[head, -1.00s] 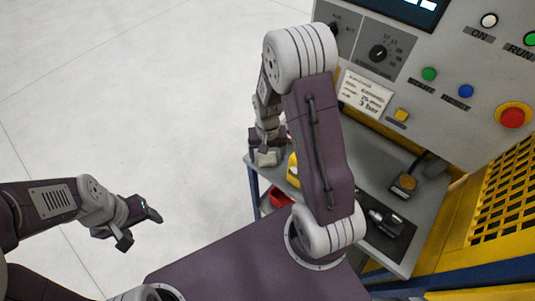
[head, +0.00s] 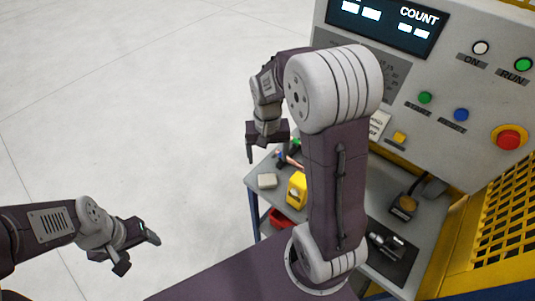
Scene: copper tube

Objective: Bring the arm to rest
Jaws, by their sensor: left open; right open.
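My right arm rises in the middle of the head view. Its gripper (head: 269,150) is open and empty, pointing down, and appears raised above the left end of the grey bench (head: 427,208). A small pale block (head: 267,181) lies on the bench below that gripper, apart from it. A copper-coloured piece (head: 291,161) shows beside a dark tool, partly hidden by my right arm. My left gripper (head: 139,250) is open and empty over the floor at the lower left.
A yellow container (head: 297,190) stands on the bench, and a red bin (head: 282,219) is below it. A control panel (head: 440,110) with buttons and a yellow mesh guard (head: 508,215) fill the right. A dark mat (head: 392,258) holds a metal tool. Floor at left is clear.

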